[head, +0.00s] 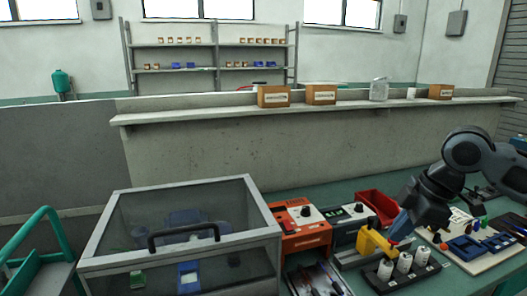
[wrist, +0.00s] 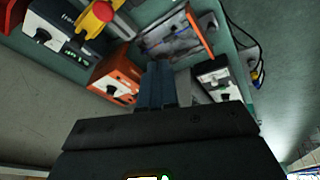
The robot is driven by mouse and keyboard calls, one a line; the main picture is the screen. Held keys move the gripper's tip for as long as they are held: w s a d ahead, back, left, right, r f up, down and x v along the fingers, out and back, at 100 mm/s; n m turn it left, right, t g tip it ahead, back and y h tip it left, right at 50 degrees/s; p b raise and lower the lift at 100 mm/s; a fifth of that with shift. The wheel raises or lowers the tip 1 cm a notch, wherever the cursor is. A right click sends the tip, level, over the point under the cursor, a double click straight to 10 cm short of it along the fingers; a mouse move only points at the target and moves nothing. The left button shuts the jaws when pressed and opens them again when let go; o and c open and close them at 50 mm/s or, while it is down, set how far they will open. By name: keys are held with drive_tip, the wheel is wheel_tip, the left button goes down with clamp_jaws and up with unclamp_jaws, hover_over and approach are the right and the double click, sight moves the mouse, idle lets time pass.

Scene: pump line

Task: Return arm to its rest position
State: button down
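My arm reaches in from the right of the head view, bent over the bench, with my gripper (head: 400,224) pointing down and left near a yellow piece (head: 374,243). I cannot tell from the head view whether it touches that piece. In the wrist view my gripper (wrist: 157,82) shows two blue-grey fingers side by side with no clear gap, and nothing is seen between them. The yellow piece with a red knob (wrist: 96,18) lies apart from the fingers at the upper left of the wrist view.
An orange instrument (head: 300,227) and a white-and-black instrument (head: 352,222) stand left of my gripper. A red bin (head: 378,204) is behind, white cylinders in a black holder (head: 404,263) are in front. A clear-lidded case (head: 180,240) fills the left. Space above the bench is open.

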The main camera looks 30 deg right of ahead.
drive_tip(key=w+a+r+m+t+y, duration=0.1)
drive_tip(key=w+a+r+t+y, duration=0.25)
drive_tip(key=w+a, duration=0.5)
drive_tip(key=w+a+r+t+y, duration=0.2)
drive_tip(key=w+a+r+t, duration=0.3)
drive_tip(key=a, duration=0.6)
drive_tip(key=a+r+m+t, duration=0.1)
drive_tip(key=a+m+t, duration=0.5)
drive_tip(key=a, duration=0.4)
drive_tip(key=s+a+f+m+g+h, duration=0.15)
drive_tip(key=s+f+m+h, duration=0.25)
drive_tip(key=s+f, duration=0.5)
drive_tip(key=s+a+f+m+h, duration=0.2)
drive_tip(key=s+f+m+h, duration=0.3)
drive_tip(key=s, duration=0.6)
drive_tip(key=s+d+f+n+g+y, duration=0.1)
drive_tip(key=s+d+n, duration=0.1)
drive_tip(key=s, duration=0.8)
drive_tip(key=s+d+f+n+y, duration=0.1)
drive_tip(key=s+d+n, duration=0.2)
drive_tip(key=s, duration=0.7)
drive_tip(key=shift+s+d+n+g, duration=0.15)
drive_tip(key=shift+s+n+g, duration=0.05)
drive_tip(key=shift+n+g, duration=0.25)
